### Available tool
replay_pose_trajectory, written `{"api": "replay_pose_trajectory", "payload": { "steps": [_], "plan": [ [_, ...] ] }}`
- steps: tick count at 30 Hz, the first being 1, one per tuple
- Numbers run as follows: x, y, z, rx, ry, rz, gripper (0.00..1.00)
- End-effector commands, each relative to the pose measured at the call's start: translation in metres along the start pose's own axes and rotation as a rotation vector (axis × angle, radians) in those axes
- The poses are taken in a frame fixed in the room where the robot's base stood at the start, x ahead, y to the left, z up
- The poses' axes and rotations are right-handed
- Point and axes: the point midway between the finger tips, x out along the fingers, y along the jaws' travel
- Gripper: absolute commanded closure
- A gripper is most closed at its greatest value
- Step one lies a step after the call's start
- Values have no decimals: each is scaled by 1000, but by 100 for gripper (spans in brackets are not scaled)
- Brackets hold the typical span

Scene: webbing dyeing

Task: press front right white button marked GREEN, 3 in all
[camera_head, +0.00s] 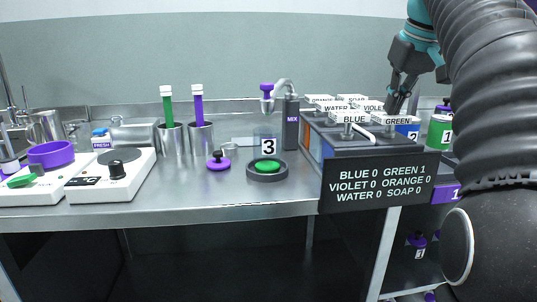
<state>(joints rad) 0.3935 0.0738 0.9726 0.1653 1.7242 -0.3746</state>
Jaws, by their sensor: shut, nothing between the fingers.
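The white button marked GREEN (398,121) is at the front right of the dispenser box (372,151), beside the white button marked BLUE (349,117). My gripper (396,103) points down over the GREEN button, fingers together and empty. Its tips are at or just above the button; I cannot tell whether they touch. The black display (379,183) on the box front reads BLUE 0, GREEN 1, VIOLET 0, ORANGE 0, WATER 0, SOAP 0. More white buttons, for WATER (335,107) and others, stand behind, partly hidden by each other and my gripper.
A jar marked 3 (268,147) stands left of the box by the MIX unit (291,122). A green-labelled container (439,131) stands close on the right. Metal cups, a hot plate (112,175) and a purple ring (51,154) are further left.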

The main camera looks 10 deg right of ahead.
Motion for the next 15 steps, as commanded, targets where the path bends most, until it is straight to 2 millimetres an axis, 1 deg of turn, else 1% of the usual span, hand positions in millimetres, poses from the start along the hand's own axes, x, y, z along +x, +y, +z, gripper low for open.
{"api": "replay_pose_trajectory", "payload": {
  "steps": [6, 15],
  "plan": [
    [9, 0, 4, 0, -3, -1, 100],
    [6, 0, 2, 1, -5, -1, 100]
  ]
}}
